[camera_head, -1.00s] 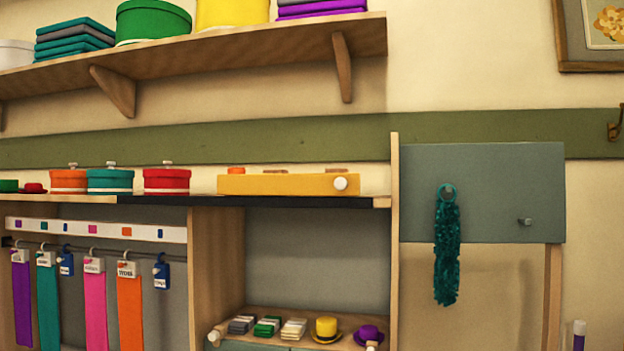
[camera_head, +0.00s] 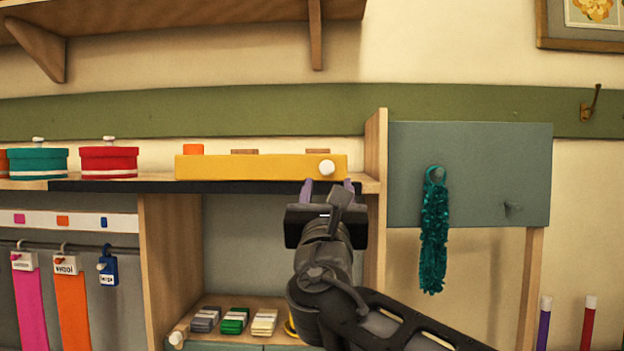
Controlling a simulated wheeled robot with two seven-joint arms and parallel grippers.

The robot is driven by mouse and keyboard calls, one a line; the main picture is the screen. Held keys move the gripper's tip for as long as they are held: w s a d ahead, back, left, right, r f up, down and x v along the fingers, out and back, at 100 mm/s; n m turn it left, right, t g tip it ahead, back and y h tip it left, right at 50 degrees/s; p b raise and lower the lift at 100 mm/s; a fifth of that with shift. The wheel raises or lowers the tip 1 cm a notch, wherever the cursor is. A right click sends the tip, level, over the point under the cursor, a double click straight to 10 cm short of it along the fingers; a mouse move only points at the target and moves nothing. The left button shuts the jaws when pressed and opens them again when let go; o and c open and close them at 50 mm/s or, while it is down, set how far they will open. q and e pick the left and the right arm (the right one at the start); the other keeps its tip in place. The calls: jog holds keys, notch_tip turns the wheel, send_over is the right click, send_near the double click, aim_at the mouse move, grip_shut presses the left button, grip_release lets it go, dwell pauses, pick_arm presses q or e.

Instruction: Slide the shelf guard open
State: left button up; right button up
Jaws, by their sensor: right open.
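The shelf guard appears to be the long yellow panel (camera_head: 240,167) standing along the front of the shelf, with a white round knob (camera_head: 327,167) near its right end. Orange and brown tops of things show just above the panel's upper edge; the rest of them is hidden behind it. My right gripper (camera_head: 328,187) is open, its two purplish fingers pointing up and spread just below the knob in the picture. Nothing is between the fingers. Whether the fingers touch the panel or the shelf edge, I cannot tell. My left gripper is not in view.
A red round box (camera_head: 109,163) and a teal one (camera_head: 38,164) stand left of the panel on the shelf (camera_head: 110,185). A wooden upright (camera_head: 375,150) rises close to its right end. A teal garland (camera_head: 434,235) hangs on a grey board further right.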

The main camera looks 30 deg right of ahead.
aim_at(327, 168)
jog(key=p+x, duration=0.3)
jog(key=x, duration=0.3)
jog(key=shift+w+r, duration=0.1)
jog(key=shift+w, duration=0.4)
jog(key=shift+w+d+r, duration=0.1)
jog(key=shift+w+d, duration=0.3)
jog(key=shift+w, duration=0.05)
grip_shut()
dwell(1.0)
